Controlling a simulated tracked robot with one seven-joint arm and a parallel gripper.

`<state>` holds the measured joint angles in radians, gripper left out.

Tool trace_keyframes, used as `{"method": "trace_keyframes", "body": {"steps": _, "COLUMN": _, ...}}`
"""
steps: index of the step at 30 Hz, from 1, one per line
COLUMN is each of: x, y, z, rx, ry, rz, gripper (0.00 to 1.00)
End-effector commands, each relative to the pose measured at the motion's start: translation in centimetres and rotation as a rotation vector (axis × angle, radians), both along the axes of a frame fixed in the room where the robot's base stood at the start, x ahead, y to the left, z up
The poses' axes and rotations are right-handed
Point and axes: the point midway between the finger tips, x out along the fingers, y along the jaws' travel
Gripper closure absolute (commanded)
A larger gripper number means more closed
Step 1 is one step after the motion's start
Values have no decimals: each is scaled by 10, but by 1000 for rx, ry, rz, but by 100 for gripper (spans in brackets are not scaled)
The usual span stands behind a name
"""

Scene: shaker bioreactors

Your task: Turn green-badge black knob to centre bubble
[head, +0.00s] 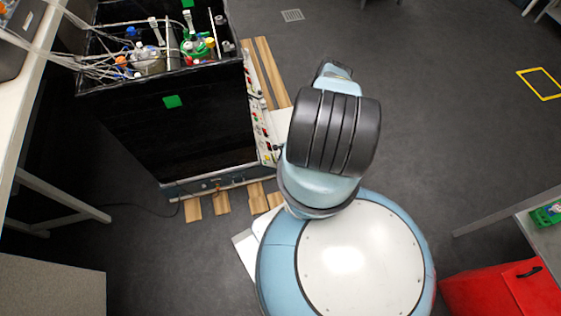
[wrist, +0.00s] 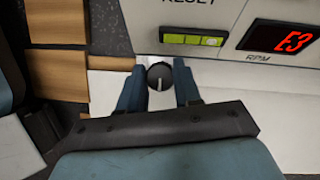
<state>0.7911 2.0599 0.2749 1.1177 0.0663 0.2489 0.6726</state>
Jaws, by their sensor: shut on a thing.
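In the wrist view a round black knob (wrist: 159,75) with a white pointer line sits between the two blue fingers of my gripper (wrist: 159,88). The fingers are shut on its sides, and the pointer line runs roughly up and down in the picture. A yellow-green bubble level (wrist: 192,40) is on the panel just above the knob. In the head view a green badge (head: 172,101) is on the black bioreactor cabinet (head: 165,130). My arm hides the gripper and knob there.
The cabinet stands on wooden slats (head: 266,70), with tubing and bottles on top. A white bench (head: 22,110) is at left and a red cabinet (head: 490,290) at lower right. Open floor lies right of my arm.

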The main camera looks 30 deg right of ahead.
Motion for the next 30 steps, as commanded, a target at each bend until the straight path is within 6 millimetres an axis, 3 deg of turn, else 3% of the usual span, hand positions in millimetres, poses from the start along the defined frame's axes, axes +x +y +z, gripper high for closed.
{"method": "trace_keyframes", "body": {"steps": 5, "x": 7, "y": -1, "z": 2, "rx": -4, "ry": -10, "rz": 11, "gripper": 97}}
{"method": "trace_keyframes", "body": {"steps": 15, "x": 11, "y": -1, "z": 2, "rx": -7, "ry": -14, "rz": 235, "gripper": 97}}
{"method": "trace_keyframes", "body": {"steps": 26, "x": 13, "y": -2, "z": 3, "rx": -8, "ry": -17, "rz": 256, "gripper": 95}}
{"method": "trace_keyframes", "body": {"steps": 27, "x": 13, "y": -2, "z": 3, "rx": -8, "ry": -17, "rz": 256, "gripper": 61}}
{"method": "trace_keyframes", "body": {"steps": 30, "x": 14, "y": -2, "z": 3, "rx": -9, "ry": -17, "rz": 256, "gripper": 51}}
